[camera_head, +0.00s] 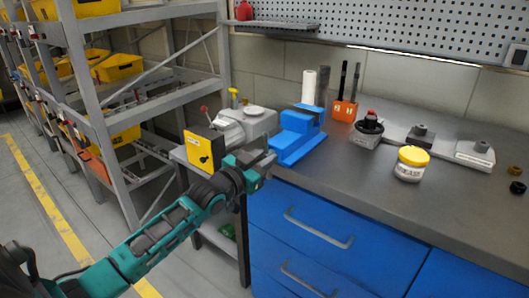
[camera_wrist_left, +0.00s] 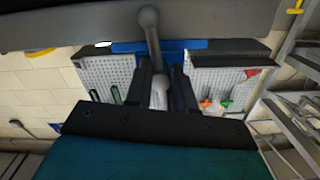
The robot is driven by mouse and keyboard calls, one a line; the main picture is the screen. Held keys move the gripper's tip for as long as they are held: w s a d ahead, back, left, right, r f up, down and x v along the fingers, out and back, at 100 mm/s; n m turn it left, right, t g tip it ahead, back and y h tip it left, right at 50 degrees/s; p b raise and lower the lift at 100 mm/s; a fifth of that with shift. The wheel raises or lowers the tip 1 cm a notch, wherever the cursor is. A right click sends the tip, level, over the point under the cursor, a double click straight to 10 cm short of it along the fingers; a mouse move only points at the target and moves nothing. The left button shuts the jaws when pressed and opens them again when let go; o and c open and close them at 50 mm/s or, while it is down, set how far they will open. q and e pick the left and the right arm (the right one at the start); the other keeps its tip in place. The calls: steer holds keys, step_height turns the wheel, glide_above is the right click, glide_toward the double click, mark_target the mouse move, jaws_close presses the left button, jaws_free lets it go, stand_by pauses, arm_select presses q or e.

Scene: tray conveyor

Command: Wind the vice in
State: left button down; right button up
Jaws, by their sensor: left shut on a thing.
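The blue vice (camera_head: 297,136) stands at the left front corner of the grey workbench. My left gripper (camera_head: 262,163) is at the vice's front end, by the bench edge. In the left wrist view the gripper (camera_wrist_left: 163,88) is shut on the vice's handle, a grey bar (camera_wrist_left: 154,50) with a ball end that sticks out beyond the fingers. Part of the blue vice body (camera_wrist_left: 185,45) shows behind the bar. In the head view the gripper hides the handle. My right gripper is in neither view.
A yellow-fronted grey machine (camera_head: 205,148) stands left of the vice, close to my gripper. A yellow-lidded grease tub (camera_head: 410,170), a red-topped dark container (camera_head: 369,130) and an orange tool holder (camera_head: 344,110) stand right. Blue drawers (camera_head: 300,240) lie below.

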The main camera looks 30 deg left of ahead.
arm_select(q)
steer(key=shift+a+r+m+p, duration=0.1)
steer(key=shift+m+p, duration=0.3)
steer(key=shift+m, duration=0.4)
steer(key=c, duration=1)
jaws_free()
steer(key=shift+o, duration=0.2)
steer(key=s+p, duration=0.1)
steer(key=s, duration=1.1)
steer(key=shift+s+a, duration=0.4)
steer(key=shift+a, duration=0.05)
